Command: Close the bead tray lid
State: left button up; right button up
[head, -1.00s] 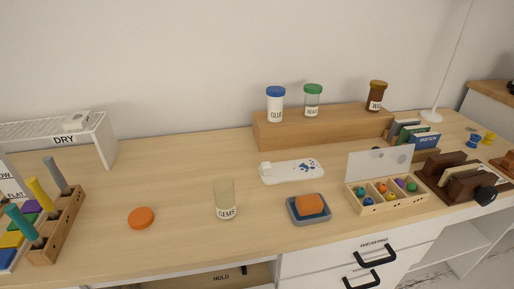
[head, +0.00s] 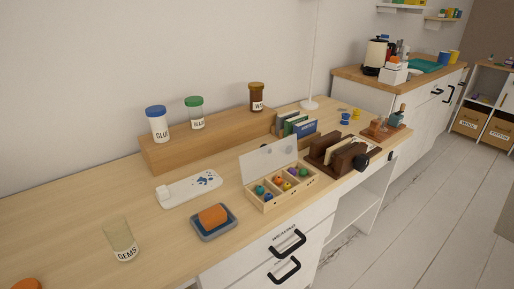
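The bead tray (head: 282,194) is a light wooden box on the desk, right of the middle of the head view. Its compartments hold several coloured beads. Its lid (head: 268,160), a pale translucent panel, stands raised along the back edge of the tray, so the tray is open. Neither of my grippers is in the head view.
A blue-grey dish (head: 229,228) with an orange block stands left of the tray. A dark wooden rack (head: 322,148) stands close on the right. Behind are small books (head: 296,126) and a wooden riser (head: 205,143) with jars. A GEMS jar (head: 121,241) stands front left.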

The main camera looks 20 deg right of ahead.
aim_at(256, 164)
jog(key=i+l+u, duration=0.1)
jog(key=l+u, duration=0.2)
jog(key=l, duration=0.15)
jog(key=l+u, duration=0.3)
jog(key=l, duration=0.2)
jog(key=l+u, duration=0.3)
jog(key=l, duration=0.2)
jog(key=l+u, duration=0.25)
jog(key=l, duration=0.25)
jog(key=k+l+u, duration=0.1)
jog(key=l+u, duration=0.2)
jog(key=l, duration=0.15)
jog(key=k+l+u, duration=0.15)
jog(key=l+u, duration=0.15)
jog(key=l, duration=0.15)
jog(key=k+l+u, duration=0.15)
jog(key=l+u, duration=0.15)
jog(key=l, duration=0.15)
